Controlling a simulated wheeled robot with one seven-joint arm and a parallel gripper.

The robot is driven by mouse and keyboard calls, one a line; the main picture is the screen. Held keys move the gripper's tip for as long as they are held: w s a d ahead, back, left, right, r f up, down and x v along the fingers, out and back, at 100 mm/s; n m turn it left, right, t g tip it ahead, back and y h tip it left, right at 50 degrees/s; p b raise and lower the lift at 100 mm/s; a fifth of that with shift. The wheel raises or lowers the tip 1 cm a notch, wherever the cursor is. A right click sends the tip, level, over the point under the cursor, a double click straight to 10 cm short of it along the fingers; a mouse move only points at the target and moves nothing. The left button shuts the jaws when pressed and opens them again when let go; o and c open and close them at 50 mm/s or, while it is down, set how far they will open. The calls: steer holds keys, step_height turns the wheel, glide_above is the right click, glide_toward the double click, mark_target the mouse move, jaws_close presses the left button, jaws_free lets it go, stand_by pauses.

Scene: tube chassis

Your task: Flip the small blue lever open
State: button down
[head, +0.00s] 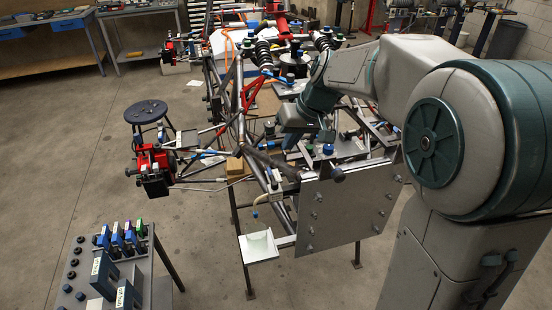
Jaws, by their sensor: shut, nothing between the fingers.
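The tube chassis (240,130) stands in the middle of the head view, with many clamps and fittings on it. Small blue parts show on it: a light-blue one (212,153) left of centre and a blue cap (328,149) below my arm. I cannot tell which, if any, is the small blue lever, or how it is set. My gripper (291,140) is at the end of my arm, pointing down over the middle of the chassis. It is shut and empty. Its fingertips are small and dark against the tubes, and I cannot tell whether they touch anything.
A grey flat plate (346,210) closes the near end of the chassis, with a small white tray (260,246) beside it. A stand (142,262) with several blue-topped pieces is at lower left. A round stool (146,112) stands behind it.

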mark_target(272, 178)
steer(key=shift+d+f, duration=0.1)
steer(key=shift+d, duration=0.05)
steer(key=p+x, duration=0.2)
steer(key=x, duration=0.8)
steer(key=shift+f+b, duration=0.1)
steer(key=shift+b, duration=0.25)
